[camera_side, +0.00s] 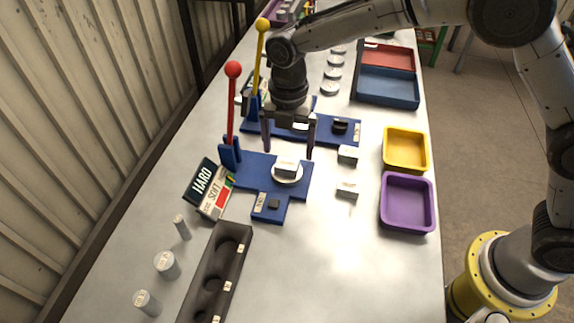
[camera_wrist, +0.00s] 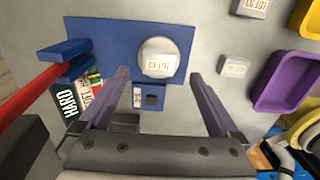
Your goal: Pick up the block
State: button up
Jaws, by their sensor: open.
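A small white block (camera_side: 287,164) with print on its face sits on a round pale disc (camera_side: 288,177) on a blue plate (camera_side: 255,168). Two similar white blocks, one (camera_side: 348,154) farther back and one (camera_side: 347,190) nearer, lie on the table to the right. My gripper (camera_side: 288,153) is open and empty, its fingers pointing down above the plate around the disc's area. In the wrist view the block on the disc (camera_wrist: 157,63) shows between and slightly beyond my fingertips (camera_wrist: 160,74). I cannot tell the exact height gap.
A red-knobbed lever (camera_side: 232,100) and a yellow-knobbed lever (camera_side: 260,60) rise left of my gripper. HARD and SOFT signs (camera_side: 203,180) lean nearby. Yellow (camera_side: 428,149) and purple (camera_side: 433,204) trays stand right. A dark holder (camera_side: 237,240) and white cylinders (camera_side: 167,265) are at front left.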

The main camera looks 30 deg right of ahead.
aim_at(286, 163)
notch_tip(286, 163, down, 4)
jog(key=shift+w+f, duration=0.1)
jog(key=shift+f, duration=0.1)
jog(key=shift+a+r, duration=0.1)
grip_shut()
dwell(0.4)
